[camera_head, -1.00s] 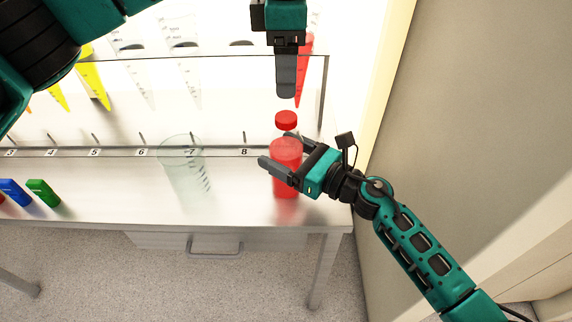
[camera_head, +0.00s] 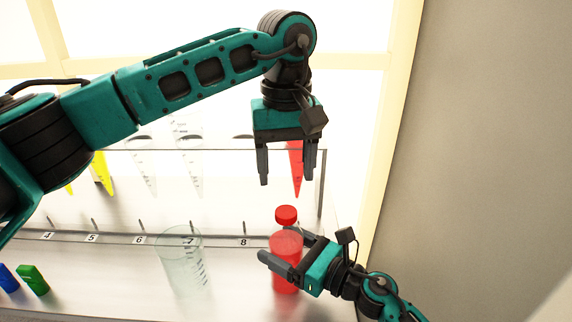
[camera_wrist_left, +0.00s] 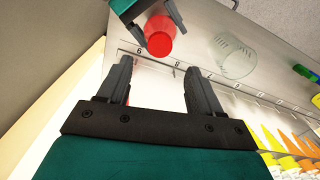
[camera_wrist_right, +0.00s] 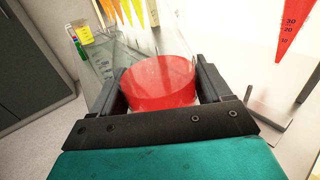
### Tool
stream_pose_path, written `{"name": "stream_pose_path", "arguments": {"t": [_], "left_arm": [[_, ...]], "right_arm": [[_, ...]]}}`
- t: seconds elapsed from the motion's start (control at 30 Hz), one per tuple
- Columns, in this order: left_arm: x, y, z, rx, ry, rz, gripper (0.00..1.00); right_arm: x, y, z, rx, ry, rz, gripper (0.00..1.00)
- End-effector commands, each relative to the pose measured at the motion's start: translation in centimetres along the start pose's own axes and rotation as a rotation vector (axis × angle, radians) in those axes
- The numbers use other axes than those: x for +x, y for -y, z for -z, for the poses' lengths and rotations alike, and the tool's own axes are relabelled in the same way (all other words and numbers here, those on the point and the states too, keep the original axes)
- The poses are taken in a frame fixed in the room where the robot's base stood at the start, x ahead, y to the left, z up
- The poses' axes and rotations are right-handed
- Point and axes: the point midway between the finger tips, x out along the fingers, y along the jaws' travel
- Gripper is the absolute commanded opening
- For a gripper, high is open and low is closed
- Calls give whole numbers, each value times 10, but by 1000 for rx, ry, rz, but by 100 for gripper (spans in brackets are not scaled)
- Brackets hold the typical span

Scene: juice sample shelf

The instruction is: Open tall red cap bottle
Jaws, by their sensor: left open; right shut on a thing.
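The tall bottle has a red cap (camera_head: 286,214) on top and a clear body (camera_head: 286,247) with red contents. It looks upright near the shelf's right end. My right gripper (camera_head: 277,245) is shut around the bottle body from the right. In the right wrist view the red contents (camera_wrist_right: 160,82) fill the space between its fingers. My left gripper (camera_head: 286,181) is open and empty, fingers pointing down, above the cap and apart from it. In the left wrist view the red cap (camera_wrist_left: 160,43) lies beyond the left fingertips (camera_wrist_left: 159,68).
A clear empty beaker (camera_head: 180,257) stands left of the bottle, near number 7. Green (camera_head: 33,280) and blue blocks lie farther left. A rack behind holds conical tubes, including a red one (camera_head: 296,165) behind my left gripper. A wall (camera_head: 480,130) stands at right.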

Motion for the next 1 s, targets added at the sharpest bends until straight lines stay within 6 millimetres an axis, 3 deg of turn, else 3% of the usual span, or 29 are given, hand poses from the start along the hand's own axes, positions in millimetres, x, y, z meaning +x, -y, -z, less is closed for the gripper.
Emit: {"name": "stream_pose_path", "arguments": {"t": [0.2,0.4,0.57,1.0], "left_arm": [[0,0,0,358,0,0,65],[0,0,0,535,0,0,65],[8,0,0,572,2,1,65],[70,0,0,570,2,-1,65]], "right_arm": [[0,0,0,1,-1,0,0],[0,0,1,0,-1,0,0],[0,0,1,1,-1,0,0],[0,0,0,0,-1,0,0]]}}
